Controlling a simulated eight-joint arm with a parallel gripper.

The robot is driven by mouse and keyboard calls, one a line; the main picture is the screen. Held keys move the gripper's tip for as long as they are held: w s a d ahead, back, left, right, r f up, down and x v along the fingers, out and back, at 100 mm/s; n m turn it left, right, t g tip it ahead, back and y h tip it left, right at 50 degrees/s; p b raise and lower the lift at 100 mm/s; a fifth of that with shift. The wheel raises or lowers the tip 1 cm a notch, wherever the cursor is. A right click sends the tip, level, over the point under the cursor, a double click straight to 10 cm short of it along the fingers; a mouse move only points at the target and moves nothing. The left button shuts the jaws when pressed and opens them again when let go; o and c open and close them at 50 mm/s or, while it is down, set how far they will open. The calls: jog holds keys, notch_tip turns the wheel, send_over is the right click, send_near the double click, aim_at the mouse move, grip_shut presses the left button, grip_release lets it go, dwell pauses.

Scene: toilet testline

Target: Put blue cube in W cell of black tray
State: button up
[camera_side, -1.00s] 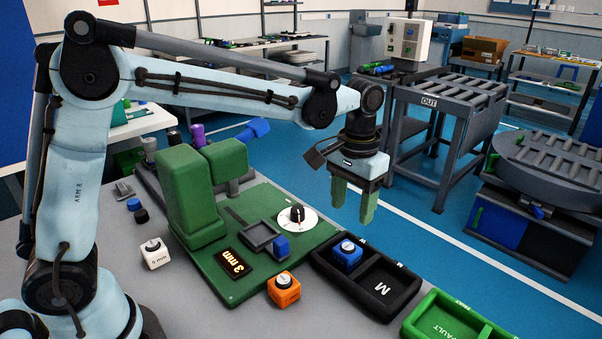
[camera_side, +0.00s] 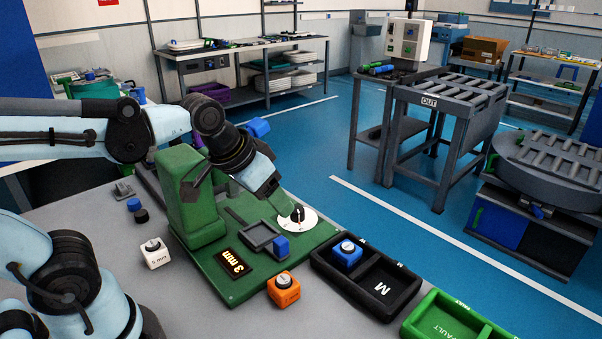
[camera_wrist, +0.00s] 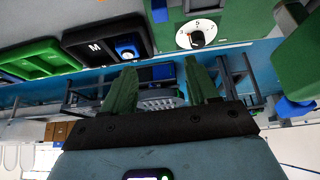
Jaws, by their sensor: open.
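The blue cube (camera_side: 347,255), with a round dial-like top, sits inside the far-left cell of the black tray (camera_side: 345,283). The neighbouring cell, marked M, is empty; the cube hides its own cell's floor marking. The wrist view also shows the cube (camera_wrist: 128,46) in the black tray (camera_wrist: 73,38). My gripper (camera_wrist: 160,76) is open, with two green fingers apart and nothing between them. In the side view it is tilted above the green fixture, left of the tray and clear of the cube; its fingers are hard to make out there.
The green fixture (camera_side: 225,280) carries a tall green block (camera_side: 190,200), a white dial (camera_side: 297,222) and a small blue block (camera_side: 281,247). An orange cube (camera_side: 284,290), a white cube (camera_side: 155,253) and a green FAULT tray (camera_side: 445,318) stand nearby.

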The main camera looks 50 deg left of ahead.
jog(key=shift+s+a+f+t, duration=0.3)
jog(key=shift+s+f, duration=0.15)
jog(key=shift+s, duration=0.15)
jog(key=shift+s+a+f+t, duration=0.3)
jog(key=shift+s+f, duration=0.15)
jog(key=shift+s, duration=0.1)
dwell(0.6)
